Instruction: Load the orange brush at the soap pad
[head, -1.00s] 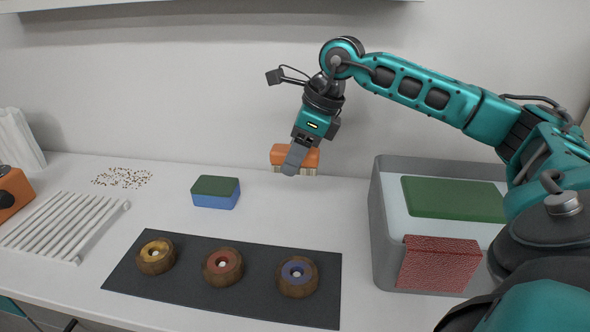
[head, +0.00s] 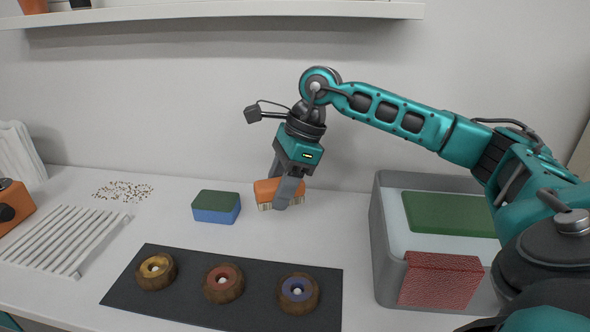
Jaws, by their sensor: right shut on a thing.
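My right gripper (head: 287,192) is shut on the orange brush (head: 266,189). The brush has an orange block on top and pale bristles pointing down, and a grey finger covers part of it. It is just right of a block with a green top and blue base (head: 216,207), with a gap between them. The brush looks low over the white counter; I cannot tell whether the bristles touch it. Which thing is the soap pad is not clear; the green-and-blue block may be it. My left gripper is out of view.
Three brown wheels (head: 223,284) lie on a dark mat (head: 190,305) in front. A white rack (head: 62,240) and brown crumbs (head: 122,191) are left.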

